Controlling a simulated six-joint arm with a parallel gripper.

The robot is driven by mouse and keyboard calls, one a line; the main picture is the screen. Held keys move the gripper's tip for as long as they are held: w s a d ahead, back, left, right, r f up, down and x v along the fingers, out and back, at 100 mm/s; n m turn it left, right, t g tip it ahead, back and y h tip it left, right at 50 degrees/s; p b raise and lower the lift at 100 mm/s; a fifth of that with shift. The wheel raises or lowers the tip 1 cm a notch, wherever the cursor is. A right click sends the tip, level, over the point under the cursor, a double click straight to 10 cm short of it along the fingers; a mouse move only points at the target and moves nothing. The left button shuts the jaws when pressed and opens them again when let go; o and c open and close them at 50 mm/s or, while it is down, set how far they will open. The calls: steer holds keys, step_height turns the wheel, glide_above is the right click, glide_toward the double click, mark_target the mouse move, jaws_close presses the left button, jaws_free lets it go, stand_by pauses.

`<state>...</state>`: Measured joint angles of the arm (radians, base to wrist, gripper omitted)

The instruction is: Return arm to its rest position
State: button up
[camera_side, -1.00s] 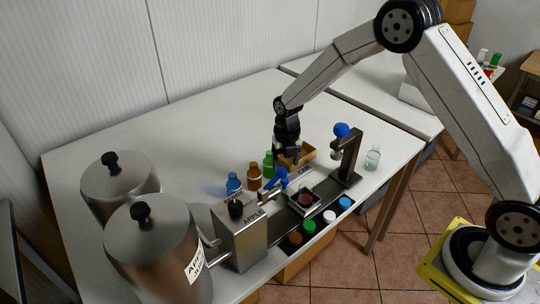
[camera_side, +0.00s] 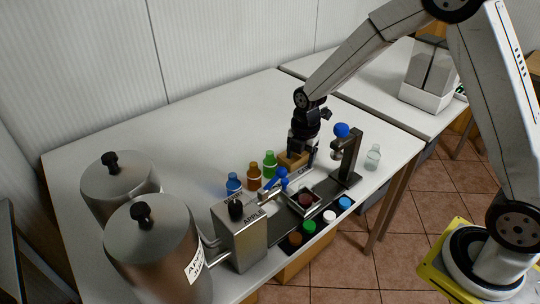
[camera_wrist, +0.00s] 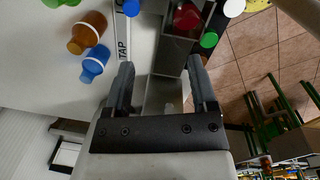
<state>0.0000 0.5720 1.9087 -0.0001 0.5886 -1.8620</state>
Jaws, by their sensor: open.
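Whether the fingertips touch the box cannot be told.
Blue (camera_side: 233,183), orange (camera_side: 254,177) and green (camera_side: 269,164) bottles stand left of my gripper. Steel tanks (camera_side: 150,245) fill the left front.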

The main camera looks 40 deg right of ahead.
steer(key=s+r+m+t, duration=0.1)
steer(key=s+r+m, duration=0.1)
steer(key=s+m, duration=0.6)
steer(key=s+r+m, duration=0.3)
steer(key=s+m, duration=0.5)
steer(key=m, duration=0.5)
steer(key=shift+t, duration=0.4)
